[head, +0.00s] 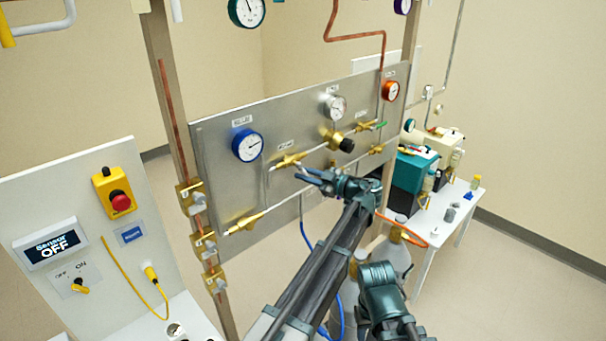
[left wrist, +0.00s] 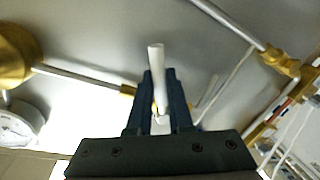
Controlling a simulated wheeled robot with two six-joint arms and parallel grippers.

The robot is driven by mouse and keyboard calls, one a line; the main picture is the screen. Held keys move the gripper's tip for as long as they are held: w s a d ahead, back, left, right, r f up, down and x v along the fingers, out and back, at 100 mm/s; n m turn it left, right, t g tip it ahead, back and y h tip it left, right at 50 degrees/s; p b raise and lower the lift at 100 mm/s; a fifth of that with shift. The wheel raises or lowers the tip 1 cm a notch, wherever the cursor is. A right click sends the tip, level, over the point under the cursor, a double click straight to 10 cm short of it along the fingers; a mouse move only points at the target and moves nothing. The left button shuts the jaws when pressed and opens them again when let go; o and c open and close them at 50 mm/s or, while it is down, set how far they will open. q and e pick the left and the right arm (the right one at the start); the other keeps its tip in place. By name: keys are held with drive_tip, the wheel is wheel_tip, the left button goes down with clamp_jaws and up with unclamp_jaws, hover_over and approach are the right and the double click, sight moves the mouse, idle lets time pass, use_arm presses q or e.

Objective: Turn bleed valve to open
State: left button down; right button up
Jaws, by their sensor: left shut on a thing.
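A steel panel (head: 222,150) carries several brass valves and thin pipes. One brass valve (head: 288,160) sits left of the panel's middle, under a label too small to read. My left gripper (head: 304,174) is at this valve's right side, in front of the panel. In the left wrist view, its two dark fingers (left wrist: 159,78) are shut on a white lever (left wrist: 156,54), whose end sticks out past the fingertips. The lever's base is hidden by the gripper. My right gripper is not seen.
A blue-rimmed gauge (head: 247,145) and a black knob (head: 347,145) are on the panel near the gripper. A white console (head: 80,210) with a red emergency button (head: 121,202) stands at left. A white table (head: 440,222) with equipment stands at right.

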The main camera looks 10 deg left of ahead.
use_arm(q)
drive_tip(key=shift+w+d+r+n, duration=0.1)
drive_tip(key=shift+w+n, duration=0.05)
drive_tip(key=shift+n, duration=0.35)
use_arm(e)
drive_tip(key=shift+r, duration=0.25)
use_arm(q)
drive_tip(key=c, duration=0.8)
unclamp_jaws()
drive_tip(key=shift+c, duration=0.2)
drive_tip(key=shift+d, duration=0.1)
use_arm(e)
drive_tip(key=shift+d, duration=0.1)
